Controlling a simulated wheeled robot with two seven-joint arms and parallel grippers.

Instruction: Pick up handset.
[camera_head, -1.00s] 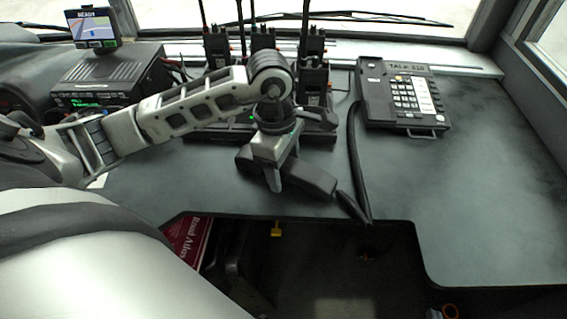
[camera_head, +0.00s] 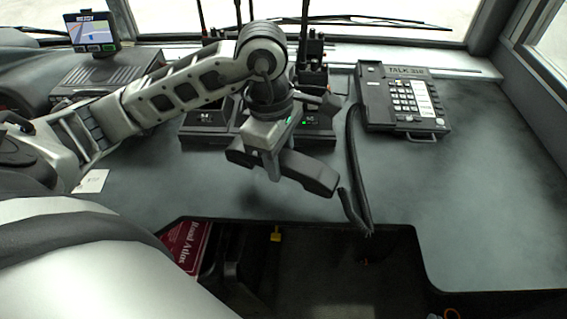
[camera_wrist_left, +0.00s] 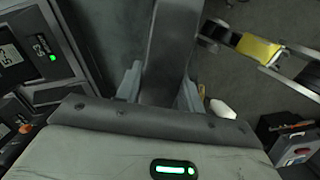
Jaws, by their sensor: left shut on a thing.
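The handset (camera_head: 312,172) is black and long, and it shows in the head view below my left wrist. My left gripper (camera_head: 271,165) is shut around its middle, with one end sticking out on each side. The handset looks raised above the dashboard. In the left wrist view the handset (camera_wrist_left: 178,40) runs up the picture between the fingers of my left gripper (camera_wrist_left: 160,90). A black cord (camera_head: 352,180) hangs near the handset's right end and loops up beside the phone base (camera_head: 403,97). My right gripper is not in view.
Handheld radios in chargers (camera_head: 313,128) stand behind my left arm, partly hidden. A radio unit (camera_head: 95,75) and a small navigation screen (camera_head: 92,32) are at the left. A red road atlas (camera_head: 187,243) lies in the opening below. The dashboard's right side is clear.

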